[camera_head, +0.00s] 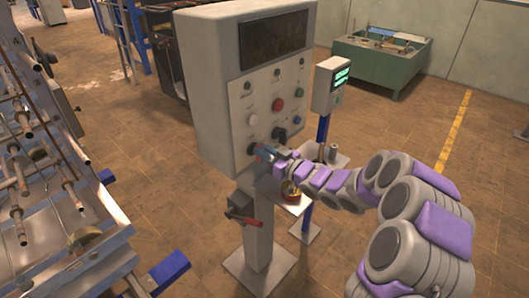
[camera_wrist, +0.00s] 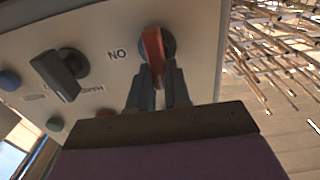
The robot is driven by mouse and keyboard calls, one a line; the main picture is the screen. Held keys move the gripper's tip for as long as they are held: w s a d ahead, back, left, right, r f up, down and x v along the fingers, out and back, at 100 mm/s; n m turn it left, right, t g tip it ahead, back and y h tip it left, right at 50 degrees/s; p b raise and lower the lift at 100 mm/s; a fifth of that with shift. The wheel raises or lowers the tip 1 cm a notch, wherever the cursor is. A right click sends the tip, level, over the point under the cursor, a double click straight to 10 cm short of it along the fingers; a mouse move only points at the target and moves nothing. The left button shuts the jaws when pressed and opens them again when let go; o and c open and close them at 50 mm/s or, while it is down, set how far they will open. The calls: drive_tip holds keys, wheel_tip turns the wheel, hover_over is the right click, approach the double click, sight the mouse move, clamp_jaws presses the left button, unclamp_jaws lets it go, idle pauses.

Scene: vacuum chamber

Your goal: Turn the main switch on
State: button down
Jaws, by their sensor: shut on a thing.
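The main switch has a red handle (camera_wrist: 152,45) on a dark round base, on the light panel beside upside-down lettering that reads "ON". The handle points roughly along my fingers in the wrist view. My gripper (camera_wrist: 158,76) is shut on the lower end of this red handle, one finger on each side. In the head view my gripper (camera_head: 262,152) reaches the lower left of the grey control cabinet (camera_head: 210,85), and its fingers hide most of the switch.
A black knob (camera_wrist: 60,72) sits beside the switch. A red button (camera_head: 277,104) and other buttons are higher on the panel. Below are a small shelf (camera_head: 292,203) and a red-handled lever (camera_head: 243,219). A small display box (camera_head: 331,86) stands to the right. Metal framework (camera_head: 55,190) fills the left.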

drive_tip(key=shift+w+m+p, duration=0.1)
drive_tip(key=shift+m+p, duration=0.3)
drive_tip(key=shift+p, duration=0.95)
drive_tip(key=shift+w+d+f+m+p, duration=0.2)
drive_tip(key=shift+f+m+p, duration=0.1)
drive_tip(key=shift+m+p, duration=2.95)
drive_tip(key=shift+w+d+f+m+p, duration=0.15)
drive_tip(key=shift+f+m+p, duration=0.2)
drive_tip(key=shift+m+p, duration=2.85)
drive_tip(key=shift+w+d+f+m+p, duration=0.1)
drive_tip(key=shift+w+f+m+p, duration=0.15)
drive_tip(key=shift+m+p, duration=3)
drive_tip(key=shift+f+n+p, duration=0.1)
drive_tip(key=shift+n+p, duration=0.9)
drive_tip(key=shift+p, duration=0.25)
drive_tip(key=c, duration=1.1)
unclamp_jaws()
drive_tip(key=shift+w, duration=0.1)
drive_tip(key=shift+a, duration=0.1)
